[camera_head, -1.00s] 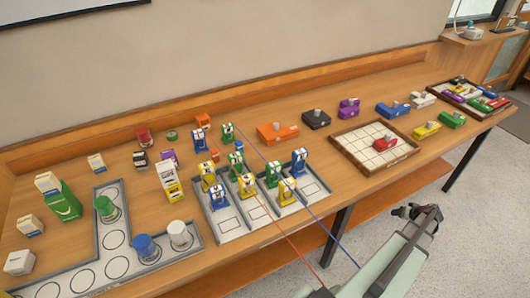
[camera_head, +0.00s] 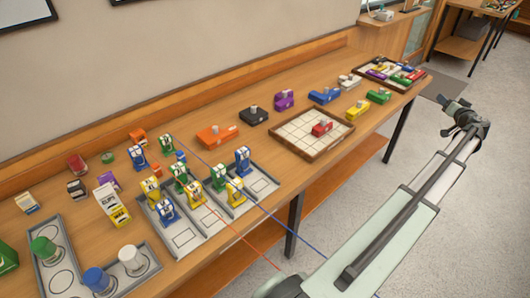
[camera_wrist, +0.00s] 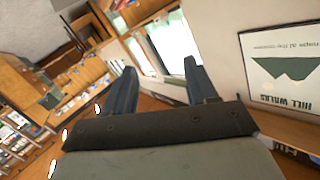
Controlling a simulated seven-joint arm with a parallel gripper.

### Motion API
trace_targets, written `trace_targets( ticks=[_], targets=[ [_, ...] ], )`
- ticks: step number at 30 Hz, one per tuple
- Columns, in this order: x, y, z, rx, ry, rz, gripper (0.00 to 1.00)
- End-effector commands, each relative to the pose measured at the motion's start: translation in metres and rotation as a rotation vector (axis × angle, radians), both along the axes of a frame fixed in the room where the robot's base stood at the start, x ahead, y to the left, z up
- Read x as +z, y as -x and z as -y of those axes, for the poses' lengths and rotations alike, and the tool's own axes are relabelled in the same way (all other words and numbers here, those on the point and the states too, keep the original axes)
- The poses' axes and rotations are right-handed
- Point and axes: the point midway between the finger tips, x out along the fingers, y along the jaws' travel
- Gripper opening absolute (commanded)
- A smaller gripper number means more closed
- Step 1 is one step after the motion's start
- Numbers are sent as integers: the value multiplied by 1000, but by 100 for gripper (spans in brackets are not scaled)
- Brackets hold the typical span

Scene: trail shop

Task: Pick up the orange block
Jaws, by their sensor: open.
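The orange block (camera_head: 217,136) is a flat piece with a grey knob on top. A smaller orange item (camera_head: 138,138) stands farther left, near the back ledge. My gripper (camera_wrist: 159,65) shows in the wrist view with its two fingers apart and nothing between them. It points at the room and a wall, and the orange block is not in the wrist view. My arm reaches out over the floor, right of the table.
The gridded tray (camera_head: 275,128) holds a red block (camera_head: 322,128). Purple, blue, white, yellow and green knobbed blocks lie to its right and behind. A grey rack (camera_head: 183,241) with several coloured pieces stands in front of the orange block. A full tray (camera_head: 359,71) is at the far end.

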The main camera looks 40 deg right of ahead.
Motion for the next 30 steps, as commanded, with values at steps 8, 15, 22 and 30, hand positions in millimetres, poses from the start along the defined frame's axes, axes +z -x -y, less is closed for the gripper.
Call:
trace_targets(
  ticks=[8, 15, 22, 30],
  targets=[
    [66, -41, 0, 63, -2, 96, 57],
    [72, -128, -28, 179, -105, 122, 57],
    [59, -243, -83, 324, -276, 112, 57],
    [41, -369, -170, 465, -507, 53, 57]
  ],
)
